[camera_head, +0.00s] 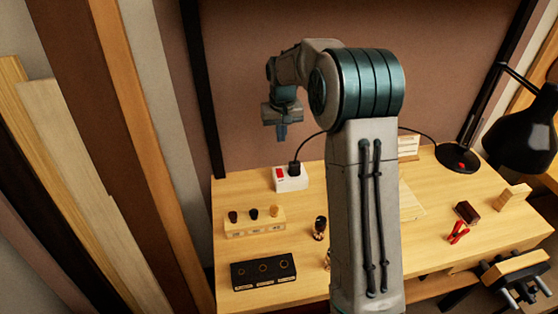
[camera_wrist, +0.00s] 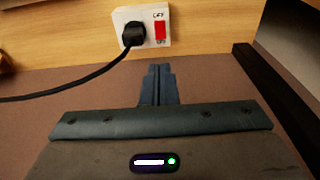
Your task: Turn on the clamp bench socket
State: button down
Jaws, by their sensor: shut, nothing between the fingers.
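The clamp bench socket (camera_head: 291,178) is a white box near the back left of the bench, with a red rocker switch (camera_head: 280,171) and a black plug (camera_head: 294,168) in it. The wrist view shows the socket (camera_wrist: 120,17) at the top, with the plug (camera_wrist: 133,35) at left and the red switch (camera_wrist: 160,30) at right. Small lettering is above and below the switch; which way the switch is set is unclear. My gripper (camera_head: 282,138) is shut and empty, above the socket and apart from it. Its fingers (camera_wrist: 158,72) also show in the wrist view.
A black cord (camera_wrist: 62,87) runs from the plug. A black lamp (camera_head: 530,135), a red clamp (camera_head: 458,232) and a vise (camera_head: 515,278) are at right.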

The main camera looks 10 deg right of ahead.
aim_at(279, 170)
jog(key=shift+w+f, duration=0.3)
jog(key=shift+w, duration=0.2)
jog(key=f+p, duration=0.1)
jog(key=f, duration=0.3)
jog(key=w+f+p, duration=0.1)
jog(key=f, duration=0.4)
jog(key=f+p, duration=0.1)
jog(key=f, duration=0.3)
jog(key=shift+w+f, duration=0.25)
jog(key=shift+w, duration=0.05)
jog(key=shift+f, duration=0.2)
jog(key=shift+f, duration=0.1)
